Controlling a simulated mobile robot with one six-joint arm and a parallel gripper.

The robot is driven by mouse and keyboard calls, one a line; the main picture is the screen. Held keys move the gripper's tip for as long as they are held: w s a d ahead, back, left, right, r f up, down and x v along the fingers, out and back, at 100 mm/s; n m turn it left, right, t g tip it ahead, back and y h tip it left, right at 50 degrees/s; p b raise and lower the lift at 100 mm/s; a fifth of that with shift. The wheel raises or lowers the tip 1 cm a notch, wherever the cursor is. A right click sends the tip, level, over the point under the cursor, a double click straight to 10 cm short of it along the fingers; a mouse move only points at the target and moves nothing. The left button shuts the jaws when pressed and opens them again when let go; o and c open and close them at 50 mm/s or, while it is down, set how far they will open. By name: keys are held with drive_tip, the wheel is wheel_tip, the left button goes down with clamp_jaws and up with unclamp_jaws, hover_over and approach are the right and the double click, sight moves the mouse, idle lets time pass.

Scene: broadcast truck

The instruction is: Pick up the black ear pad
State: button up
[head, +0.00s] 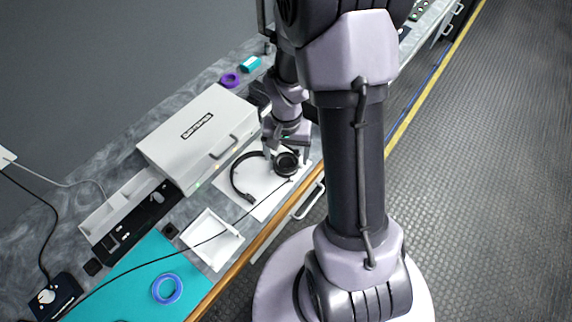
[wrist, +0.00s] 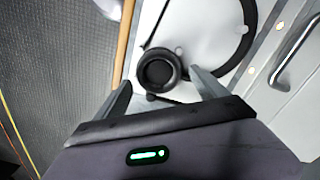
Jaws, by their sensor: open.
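The black ear pad (wrist: 158,72) is a round, dark cushion on a headset. It shows between my open fingertips in the wrist view, with nothing gripped. In the head view the ear pad (head: 286,163) lies at the right end of the black headset (head: 236,180), on a white sheet (head: 262,188). My gripper (head: 287,152) is over the ear pad in the head view, its fingers pointing down. In the wrist view my gripper (wrist: 160,88) has one finger on each side of the pad. Whether the fingers touch it I cannot tell.
A white case (head: 195,135) with a handle stands behind the sheet. A white tray (head: 211,240), a teal mat (head: 150,265) with a blue ring (head: 167,289), and a purple ring (head: 230,80) are on the bench. A thin cable crosses the bench. The wooden bench edge is close in front.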

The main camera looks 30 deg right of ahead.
drive_tip(key=shift+f, duration=0.3)
drive_tip(key=shift+r, duration=0.1)
drive_tip(key=shift+c, duration=0.2)
drive_tip(key=c, duration=1.4)
drive_tip(key=shift+o, duration=0.2)
drive_tip(key=shift+r, duration=0.1)
